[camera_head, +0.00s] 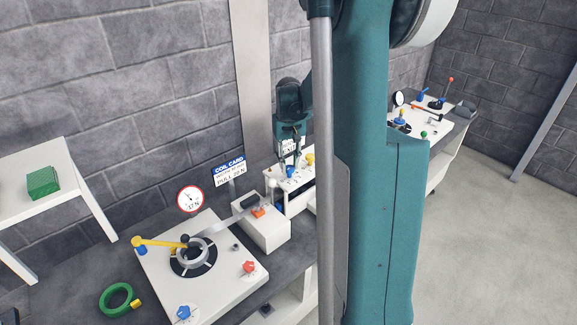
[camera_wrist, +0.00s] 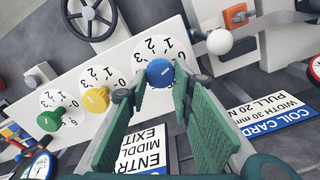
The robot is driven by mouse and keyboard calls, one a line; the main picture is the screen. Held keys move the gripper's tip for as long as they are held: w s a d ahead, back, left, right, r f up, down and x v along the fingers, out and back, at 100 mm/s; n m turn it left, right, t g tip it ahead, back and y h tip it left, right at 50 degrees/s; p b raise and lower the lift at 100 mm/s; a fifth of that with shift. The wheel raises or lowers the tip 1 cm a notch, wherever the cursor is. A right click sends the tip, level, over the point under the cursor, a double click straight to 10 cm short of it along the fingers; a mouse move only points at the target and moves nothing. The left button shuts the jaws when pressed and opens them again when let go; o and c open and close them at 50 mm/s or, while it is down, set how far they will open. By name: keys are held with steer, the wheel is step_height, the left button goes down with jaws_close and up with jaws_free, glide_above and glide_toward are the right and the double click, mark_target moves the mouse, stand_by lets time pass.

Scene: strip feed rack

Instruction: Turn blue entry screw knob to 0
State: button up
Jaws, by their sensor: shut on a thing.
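The blue knob (camera_wrist: 160,72) sits on a white panel (camera_wrist: 122,62) in the wrist view, over a round dial marked with numerals. Which numeral its pointer faces is not clear. My gripper (camera_wrist: 158,90) is shut on the blue knob, with a fingertip on each side of it. In the head view my gripper (camera_head: 289,165) reaches down to the small white station behind the coil card; the knob is too small to tell there.
A yellow knob (camera_wrist: 96,99) and a green knob (camera_wrist: 50,119) stand on dials left of the blue one. A handwheel (camera_wrist: 92,18) is above, a white ball (camera_wrist: 219,41) to the right. A blue-headed coil card (camera_wrist: 272,118) is close by.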

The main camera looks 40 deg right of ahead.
mark_target(289, 166)
steer(key=shift+d+m+b, duration=0.15)
steer(key=shift+m+b, duration=0.2)
steer(key=shift+m, duration=1.55)
steer(key=o, duration=0.9)
steer(key=shift+s, duration=0.1)
steer(key=shift+r, duration=0.1)
steer(key=shift+r, duration=5.9)
